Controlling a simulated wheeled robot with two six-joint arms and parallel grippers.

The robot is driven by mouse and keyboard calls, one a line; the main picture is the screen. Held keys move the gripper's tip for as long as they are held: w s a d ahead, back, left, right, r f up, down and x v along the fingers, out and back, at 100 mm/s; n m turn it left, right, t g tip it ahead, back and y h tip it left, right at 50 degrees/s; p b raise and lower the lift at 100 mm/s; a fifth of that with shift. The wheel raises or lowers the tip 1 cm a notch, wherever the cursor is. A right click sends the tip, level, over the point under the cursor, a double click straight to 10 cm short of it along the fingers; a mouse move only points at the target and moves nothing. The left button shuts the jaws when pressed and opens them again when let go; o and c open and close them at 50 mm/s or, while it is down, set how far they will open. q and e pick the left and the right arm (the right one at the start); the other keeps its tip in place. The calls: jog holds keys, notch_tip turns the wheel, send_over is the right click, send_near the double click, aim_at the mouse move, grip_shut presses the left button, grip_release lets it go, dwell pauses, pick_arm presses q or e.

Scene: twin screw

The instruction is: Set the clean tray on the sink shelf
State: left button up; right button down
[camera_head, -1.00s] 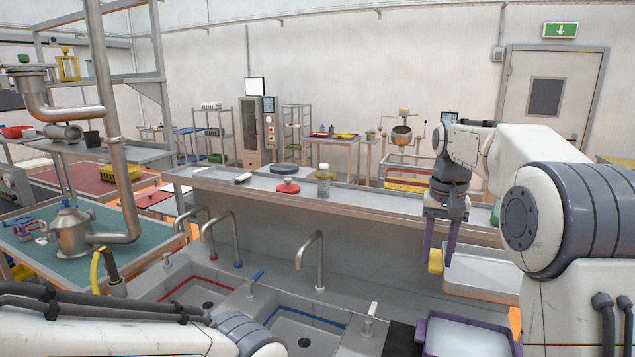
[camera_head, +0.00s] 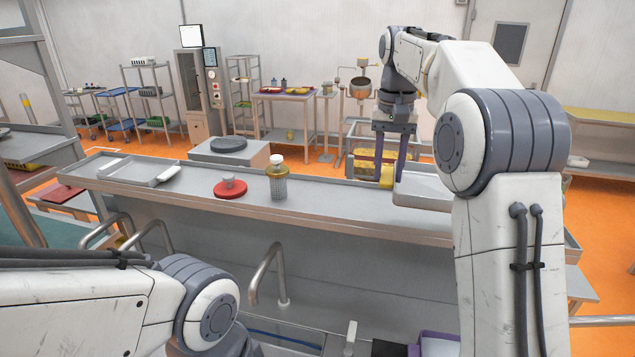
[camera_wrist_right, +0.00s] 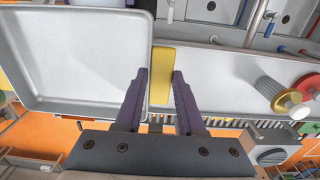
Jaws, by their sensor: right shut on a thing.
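My right gripper (camera_head: 389,165) has purple fingers and is shut on a yellow block (camera_head: 387,178) at the tray's edge. The pale grey rectangular tray (camera_head: 422,190) is held level by this block, at the right part of the sink shelf (camera_head: 330,201). My right arm partly hides the tray in the head view. In the right wrist view the tray (camera_wrist_right: 75,60) lies left of the gripper (camera_wrist_right: 160,75), with the yellow block (camera_wrist_right: 161,60) between the fingers. I cannot tell whether the tray touches the shelf. My left gripper is out of view.
A bottle (camera_head: 277,180) and a red disc with a knob (camera_head: 230,189) stand on the shelf, left of the tray. A shallow metal pan (camera_head: 128,168) is farther left. A tap (camera_head: 268,270) rises before the shelf. A purple-rimmed bin (camera_head: 436,337) is below.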

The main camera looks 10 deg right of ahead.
jog(key=w+a+f+p, duration=0.1)
jog(key=w, duration=0.2)
jog(key=w+a+f+p, duration=0.1)
jog(key=w+f+p, duration=0.1)
jog(key=w+a+f+p, duration=0.1)
jog(key=w+f+p, duration=0.1)
jog(key=w, duration=0.1)
jog(key=shift+w+a+f, duration=0.15)
jog(key=shift+w, duration=0.2)
notch_tip(320, 180, down, 4)
jog(key=shift+r+p, duration=0.2)
jog(key=shift+p, duration=0.8)
jog(key=shift+f, duration=0.35)
jog(key=c, duration=0.5)
grip_release()
